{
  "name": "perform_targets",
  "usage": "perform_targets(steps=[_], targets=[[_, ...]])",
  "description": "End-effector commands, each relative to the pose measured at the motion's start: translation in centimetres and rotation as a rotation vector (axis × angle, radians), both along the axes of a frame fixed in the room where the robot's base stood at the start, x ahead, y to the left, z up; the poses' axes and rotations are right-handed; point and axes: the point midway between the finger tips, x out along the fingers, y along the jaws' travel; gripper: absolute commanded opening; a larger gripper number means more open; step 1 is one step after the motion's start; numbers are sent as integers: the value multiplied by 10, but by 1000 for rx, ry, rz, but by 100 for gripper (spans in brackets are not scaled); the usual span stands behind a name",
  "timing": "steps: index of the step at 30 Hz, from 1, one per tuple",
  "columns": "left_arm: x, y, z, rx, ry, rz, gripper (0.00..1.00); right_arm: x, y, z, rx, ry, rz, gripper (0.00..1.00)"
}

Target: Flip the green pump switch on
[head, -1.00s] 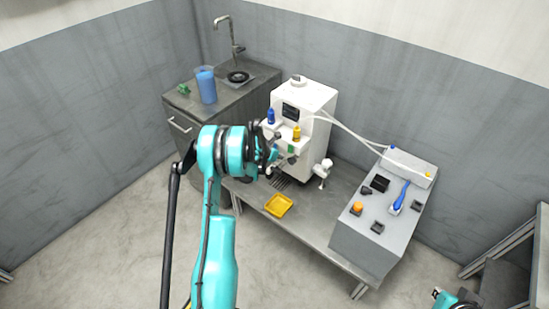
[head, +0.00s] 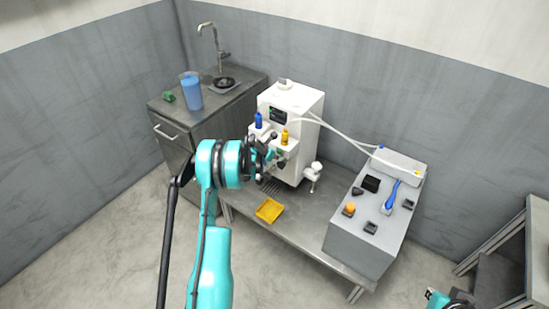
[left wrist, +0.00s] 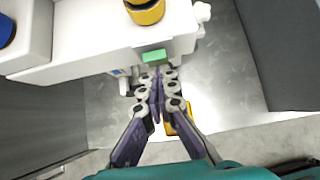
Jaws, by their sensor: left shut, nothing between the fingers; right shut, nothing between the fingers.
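The green pump switch (left wrist: 154,56) is a small green block on the front of the white machine (head: 300,105). It also shows in the head view (head: 281,153), small and partly behind my gripper. My left gripper (left wrist: 157,78) is shut and empty. In the left wrist view its fingertips are just below the green switch; I cannot tell whether they touch it. In the head view my left gripper (head: 269,155) is at the machine's front. The switch's position is too small to read. My right gripper (head: 434,295) is at the bottom right edge, far from the machine.
Blue (head: 259,121) and yellow (head: 284,137) knobs stand above the switch. A yellow tray (head: 269,210) lies on the bench below. A grey control box (head: 365,235) with a blue lever stands right. A blue pitcher (head: 191,95) stands on the sink counter, left.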

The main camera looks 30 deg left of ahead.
Motion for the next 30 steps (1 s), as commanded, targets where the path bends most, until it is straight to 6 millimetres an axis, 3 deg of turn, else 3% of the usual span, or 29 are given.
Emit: perform_targets(steps=[15, 30], targets=[[1, 0, 18, -1, -4, 1, 0, 0, 0, 8, 0, 0, 0, 0], [-5, 3, 19, -2, -2, -1, 0, 0, 0, 7, 0, 0, 0, 0]])
